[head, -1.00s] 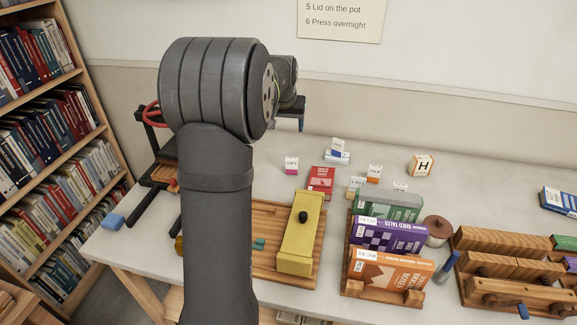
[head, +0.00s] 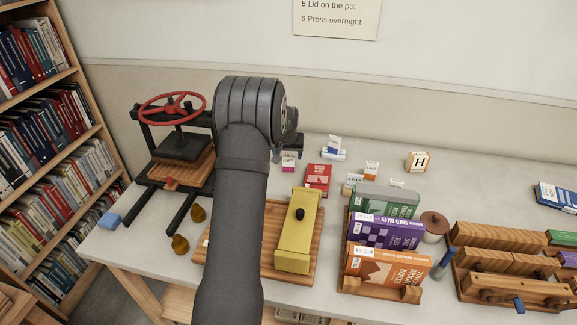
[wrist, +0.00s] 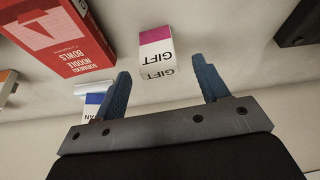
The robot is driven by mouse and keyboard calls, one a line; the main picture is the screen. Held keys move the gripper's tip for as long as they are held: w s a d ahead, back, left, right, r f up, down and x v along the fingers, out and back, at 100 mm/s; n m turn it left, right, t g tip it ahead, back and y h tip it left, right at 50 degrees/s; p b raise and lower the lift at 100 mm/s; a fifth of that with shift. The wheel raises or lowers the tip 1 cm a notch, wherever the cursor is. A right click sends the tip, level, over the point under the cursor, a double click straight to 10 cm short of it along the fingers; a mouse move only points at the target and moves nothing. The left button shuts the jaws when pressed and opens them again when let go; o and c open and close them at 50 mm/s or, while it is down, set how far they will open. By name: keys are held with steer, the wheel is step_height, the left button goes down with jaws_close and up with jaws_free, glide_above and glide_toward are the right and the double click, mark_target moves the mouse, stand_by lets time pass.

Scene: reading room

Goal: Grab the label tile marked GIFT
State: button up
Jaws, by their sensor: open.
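The GIFT tile (wrist: 157,55) is a small white block with a pink band, its lettering upside down in the wrist view. In the head view the GIFT tile (head: 288,163) stands on the table behind my arm, left of a red book. My gripper (wrist: 160,67) is open, with one blue finger on each side of the tile in the wrist view. The tile appears beyond the fingertips with gaps to both, so nothing is held. In the head view my arm hides the fingers.
A red book (head: 318,178) lies right of the tile. A book press (head: 180,147) stands to the left, a yellow block (head: 296,240) in front. Books in a rack (head: 375,290) stand front right.

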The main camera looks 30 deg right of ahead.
mark_target(288, 158)
steer(key=shift+s+x, duration=0.1)
steer(key=shift+x, duration=1.25)
steer(key=shift+s+x, duration=0.15)
steer(key=shift+x, duration=1.25)
steer(key=c, duration=1.1)
